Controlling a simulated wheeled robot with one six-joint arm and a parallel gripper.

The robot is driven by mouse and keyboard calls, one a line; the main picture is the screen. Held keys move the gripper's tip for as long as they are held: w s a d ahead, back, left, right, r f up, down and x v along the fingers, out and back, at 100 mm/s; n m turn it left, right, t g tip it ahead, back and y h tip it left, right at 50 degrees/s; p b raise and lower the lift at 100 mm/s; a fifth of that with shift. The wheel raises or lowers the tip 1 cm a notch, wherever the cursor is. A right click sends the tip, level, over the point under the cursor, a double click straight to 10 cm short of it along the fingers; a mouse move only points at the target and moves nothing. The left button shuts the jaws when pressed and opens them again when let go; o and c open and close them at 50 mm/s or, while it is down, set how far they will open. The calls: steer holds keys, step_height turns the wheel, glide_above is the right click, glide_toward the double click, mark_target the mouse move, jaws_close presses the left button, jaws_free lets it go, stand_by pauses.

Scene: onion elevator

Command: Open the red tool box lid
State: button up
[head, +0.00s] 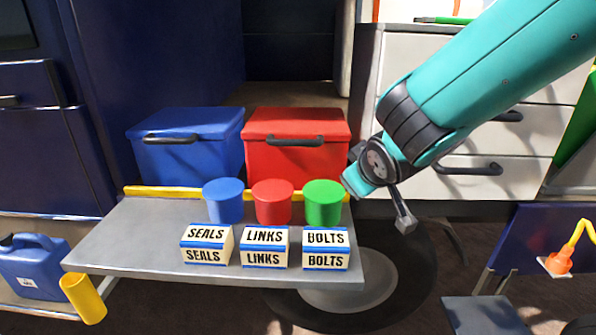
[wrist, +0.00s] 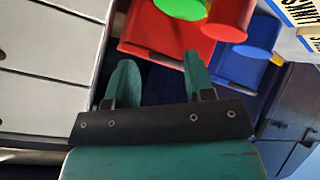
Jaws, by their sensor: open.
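The red tool box (head: 298,155) stands behind the grey shelf in the head view, with its lid down and a black handle (head: 295,141) on its upper front. My gripper (wrist: 158,80) is open, its two teal fingers apart with nothing between them. In the head view my arm comes in from the upper right and ends just right of the red box, near its right front edge.
A blue tool box (head: 188,160) stands left of the red one. Blue, red and green cylinders (head: 323,203) and white SEALS, LINKS and BOLTS boxes (head: 325,248) stand on the grey shelf (head: 140,240) in front. A white drawer cabinet (head: 470,180) is at right.

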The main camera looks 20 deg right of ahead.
steer(key=w+d+f+n+t+h+b, duration=0.2)
steer(key=w+d+f+n+t+b, duration=0.1)
steer(key=w+f+n+t+b, duration=0.25)
steer(key=n+t+y+b, duration=0.3)
steer(key=n+t+y, duration=0.25)
steer(key=n, duration=0.45)
glide_toward(297, 143)
steer(key=w+p, duration=0.1)
steer(key=p, duration=0.4)
steer(key=w+r+p, duration=0.1)
steer(key=p, duration=0.4)
steer(key=shift+w+r+g+y+p, duration=0.2)
steer(key=shift+w+g+y+p, duration=0.05)
steer(key=shift+g+p, duration=0.15)
steer(key=p+x, duration=0.2)
steer(key=p, duration=0.7)
steer(key=shift+w+p, duration=0.25)
steer(key=shift+p, duration=0.05)
steer(key=p, duration=0.4)
steer(key=shift+w, duration=0.1)
